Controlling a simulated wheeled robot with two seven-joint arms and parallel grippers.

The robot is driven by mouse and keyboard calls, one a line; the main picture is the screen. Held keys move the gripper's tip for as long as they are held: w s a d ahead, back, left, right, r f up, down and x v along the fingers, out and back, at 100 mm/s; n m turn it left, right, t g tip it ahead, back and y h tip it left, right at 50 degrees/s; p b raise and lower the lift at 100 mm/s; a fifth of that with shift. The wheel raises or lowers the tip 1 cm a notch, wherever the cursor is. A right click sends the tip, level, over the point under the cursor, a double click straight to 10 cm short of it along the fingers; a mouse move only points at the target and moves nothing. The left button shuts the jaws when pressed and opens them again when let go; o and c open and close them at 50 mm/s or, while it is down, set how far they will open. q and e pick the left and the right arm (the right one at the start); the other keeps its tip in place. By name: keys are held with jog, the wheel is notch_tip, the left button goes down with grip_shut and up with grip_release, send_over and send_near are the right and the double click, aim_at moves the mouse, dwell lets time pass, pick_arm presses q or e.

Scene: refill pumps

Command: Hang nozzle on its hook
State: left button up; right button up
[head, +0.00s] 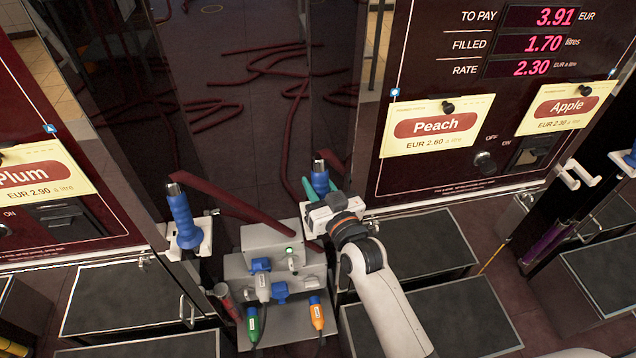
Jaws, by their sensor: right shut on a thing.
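My right gripper (322,192) is shut on a blue nozzle (320,179) with a dark tip pointing up. The nozzle stands about upright between the green fingers, and a dark red hose runs close by it. White parts sit around and below the gripper; I cannot tell whether a hook is among them or whether the nozzle touches one. A second blue nozzle (184,218) stands upright in a white hook (203,240) to the left. An empty-looking white hook (579,174) is at the right, under the Apple sign. My left gripper is not in view.
A grey socket box (275,262) with blue, green and orange plugs stands below the right gripper. Dark-topped boxes (425,240) line the floor. A purple item (545,244) is at the right.

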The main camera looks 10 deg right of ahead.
jog(key=shift+f, duration=0.4)
jog(key=o, duration=1.2)
jog(key=shift+s, duration=0.1)
jog(key=v, duration=1.2)
jog(key=shift+b, duration=0.4)
